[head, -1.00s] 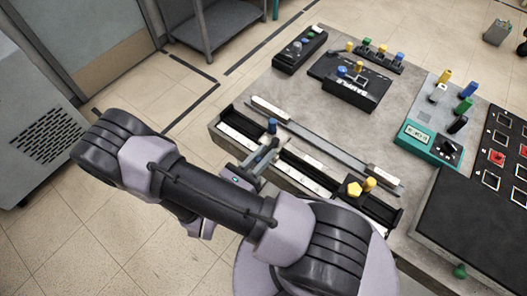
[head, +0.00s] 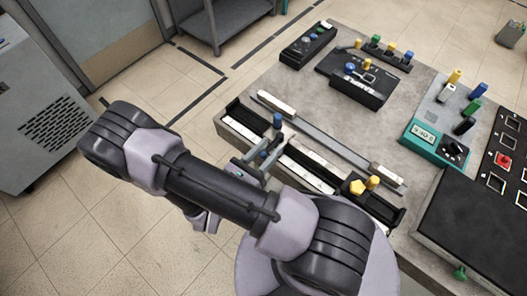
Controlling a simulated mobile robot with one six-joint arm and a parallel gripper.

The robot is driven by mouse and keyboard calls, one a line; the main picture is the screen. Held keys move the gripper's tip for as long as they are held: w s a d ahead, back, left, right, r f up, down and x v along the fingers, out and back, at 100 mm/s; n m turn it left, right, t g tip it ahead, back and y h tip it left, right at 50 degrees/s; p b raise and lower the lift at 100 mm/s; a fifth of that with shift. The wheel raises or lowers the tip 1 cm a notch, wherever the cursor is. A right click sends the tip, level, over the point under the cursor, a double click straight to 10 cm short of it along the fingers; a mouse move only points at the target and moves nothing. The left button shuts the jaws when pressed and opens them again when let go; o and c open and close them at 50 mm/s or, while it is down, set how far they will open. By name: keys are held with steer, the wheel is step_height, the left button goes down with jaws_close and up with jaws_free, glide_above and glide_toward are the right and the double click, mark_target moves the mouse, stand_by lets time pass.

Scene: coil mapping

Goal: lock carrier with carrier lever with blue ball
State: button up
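The black box marked SAMPLE (head: 372,97) stands on the bench and has a blue ball (head: 350,68) and a yellow knob on its top. A blue knob (head: 278,120) stands upright at the long rail unit (head: 305,165) along the bench's near-left edge. I cannot tell which blue knob belongs to the carrier lever. My gripper (head: 268,154) is at the rail unit, just below the blue knob in the picture. Its fingers are small and partly behind my arm, so their opening and any contact with the knob are unclear.
A yellow pentagon knob (head: 357,187) and a yellow cylinder (head: 373,181) are at the rail's right end. A teal meter box (head: 436,146) and a black panel with a red button (head: 504,160) stand on the right. The bench middle (head: 300,85) is clear.

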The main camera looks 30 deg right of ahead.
steer(key=shift+a, duration=0.1)
steer(key=p+v, duration=0.2)
steer(key=v, duration=1.5)
steer(key=shift+p, duration=0.4)
steer(key=shift+a, duration=0.1)
steer(key=d+r+m+y+b, duration=0.2)
steer(key=d+r+m+y, duration=0.2)
steer(key=r+m+y, duration=1.4)
step_height(320, 180, up, 9)
steer(key=m, duration=1)
steer(key=shift+s+m+g+y+b, duration=0.3)
steer(key=shift+s+m+y+b, duration=0.05)
steer(key=shift+s+m+y, duration=0.05)
